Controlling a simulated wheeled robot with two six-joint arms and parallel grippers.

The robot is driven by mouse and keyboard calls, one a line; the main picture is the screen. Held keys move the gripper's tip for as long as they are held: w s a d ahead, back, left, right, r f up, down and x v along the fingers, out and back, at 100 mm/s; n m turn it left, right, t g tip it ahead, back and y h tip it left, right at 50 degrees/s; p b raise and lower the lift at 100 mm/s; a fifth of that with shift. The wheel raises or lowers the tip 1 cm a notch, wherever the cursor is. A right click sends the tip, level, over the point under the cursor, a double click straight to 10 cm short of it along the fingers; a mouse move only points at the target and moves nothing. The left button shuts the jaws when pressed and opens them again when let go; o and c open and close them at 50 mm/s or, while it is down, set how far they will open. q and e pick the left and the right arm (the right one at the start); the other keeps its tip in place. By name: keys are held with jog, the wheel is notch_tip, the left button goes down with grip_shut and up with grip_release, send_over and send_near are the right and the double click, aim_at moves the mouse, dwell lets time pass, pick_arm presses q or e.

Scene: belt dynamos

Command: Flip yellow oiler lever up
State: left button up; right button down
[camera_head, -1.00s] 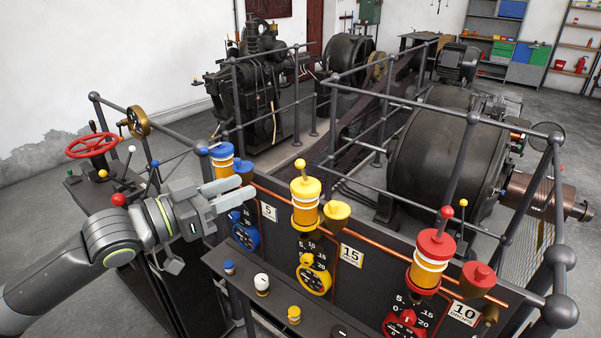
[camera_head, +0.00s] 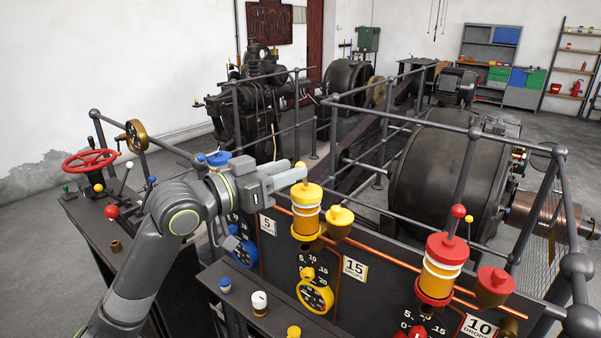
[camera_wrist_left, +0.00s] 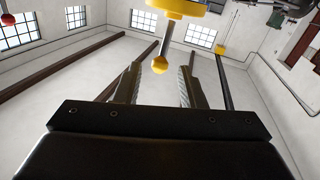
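The yellow oiler (camera_head: 306,212) stands on the dark panel, by the 15 label. Its lever knob (camera_head: 300,165) shows at the tips of my left gripper (camera_head: 292,175), just above the yellow cap; the gripper hides most of the lever. In the left wrist view the metal lever comes from the yellow cap (camera_wrist_left: 186,6) and its round yellow knob (camera_wrist_left: 160,65) appears between the two spread fingers of the left gripper (camera_wrist_left: 158,82), with a gap on each side. The left gripper is open. The right gripper is not in view.
A red oiler (camera_head: 440,265) stands to the right and a blue one, partly hidden by my arm, to the left. Grey railings (camera_head: 350,105) run behind the panel. A shelf with small capped pots (camera_head: 259,302) lies in front.

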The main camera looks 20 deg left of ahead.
pick_arm(q)
jog(key=shift+b+x, duration=0.45)
jog(key=shift+x, duration=1.45)
jog(key=shift+s, duration=0.1)
